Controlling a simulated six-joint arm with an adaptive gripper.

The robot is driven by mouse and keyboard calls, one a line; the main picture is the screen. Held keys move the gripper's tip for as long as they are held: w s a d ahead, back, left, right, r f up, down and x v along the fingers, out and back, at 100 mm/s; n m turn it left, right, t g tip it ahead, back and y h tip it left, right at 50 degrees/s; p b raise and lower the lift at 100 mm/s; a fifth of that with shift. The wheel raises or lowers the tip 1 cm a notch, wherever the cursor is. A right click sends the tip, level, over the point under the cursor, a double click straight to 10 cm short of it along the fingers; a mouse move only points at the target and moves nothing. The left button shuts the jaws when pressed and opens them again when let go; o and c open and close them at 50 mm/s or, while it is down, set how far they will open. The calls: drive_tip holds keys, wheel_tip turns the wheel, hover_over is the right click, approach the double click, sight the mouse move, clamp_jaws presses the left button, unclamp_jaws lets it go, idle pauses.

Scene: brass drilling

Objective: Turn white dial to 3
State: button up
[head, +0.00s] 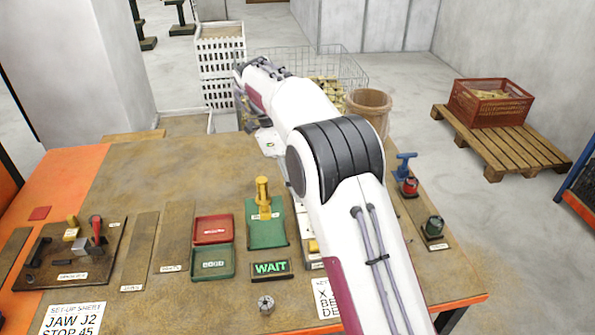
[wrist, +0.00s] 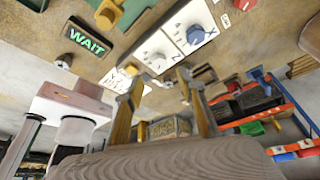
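The white dial (wrist: 157,61) sits on a pale panel (wrist: 181,22) in the wrist view, between a blue dial (wrist: 196,35) and an orange-yellow knob (wrist: 131,69). Its pointer setting is too small to read. My gripper (wrist: 160,77) is open and empty, its two fingers spread apart. In the picture the fingertips lie just below the white dial; I cannot tell their distance from it. In the head view my arm hides the white dial and most of the panel.
A lit WAIT sign (head: 271,268) stands left of the panel.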

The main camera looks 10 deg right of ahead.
drive_tip(key=shift+v, duration=1.65)
drive_tip(key=shift+d, duration=0.1)
